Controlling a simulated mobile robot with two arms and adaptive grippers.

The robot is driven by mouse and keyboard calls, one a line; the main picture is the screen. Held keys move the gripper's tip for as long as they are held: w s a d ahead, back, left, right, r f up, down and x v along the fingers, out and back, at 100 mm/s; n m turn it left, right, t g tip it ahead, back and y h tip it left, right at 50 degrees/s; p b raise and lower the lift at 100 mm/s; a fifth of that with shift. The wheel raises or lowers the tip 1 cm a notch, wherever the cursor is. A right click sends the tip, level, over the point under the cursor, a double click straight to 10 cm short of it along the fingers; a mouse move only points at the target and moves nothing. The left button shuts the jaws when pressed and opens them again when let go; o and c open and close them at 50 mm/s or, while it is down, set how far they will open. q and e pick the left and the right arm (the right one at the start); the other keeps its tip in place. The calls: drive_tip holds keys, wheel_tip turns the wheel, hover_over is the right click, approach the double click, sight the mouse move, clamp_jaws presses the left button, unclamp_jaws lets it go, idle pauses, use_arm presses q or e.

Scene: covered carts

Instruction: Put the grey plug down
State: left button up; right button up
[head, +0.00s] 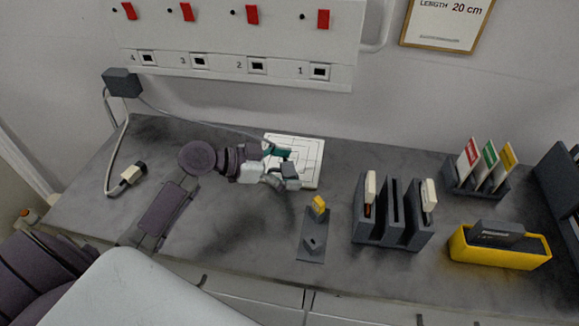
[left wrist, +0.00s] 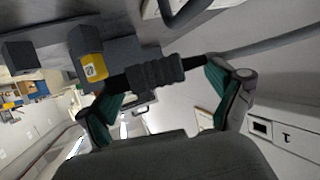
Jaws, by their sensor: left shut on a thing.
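My left gripper (head: 280,165) reaches in from the left over the middle of the counter. It is shut on the grey plug (head: 291,170), with its teal-padded fingers on either side. In the left wrist view the grey ribbed plug (left wrist: 155,75) lies crosswise between the fingertips. A grey cable (left wrist: 270,45) leads off to the right there. The gripper and plug overlap the white board with square lines (head: 311,158) in the head view; I cannot tell the height between them. My right gripper is not in view.
A dark stand with a yellow-topped piece (head: 319,204) is close by. To the right are a slotted rack (head: 394,238), a card holder and a yellow bin (head: 497,257). The wall panel (head: 230,72) has numbered sockets.

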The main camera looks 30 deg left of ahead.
use_arm(q)
drive_tip(key=shift+f, duration=0.3)
drive_tip(key=shift+f+b, duration=0.55)
drive_tip(key=shift+b, duration=0.1)
drive_tip(key=shift+f, duration=0.1)
drive_tip(key=o, duration=0.8)
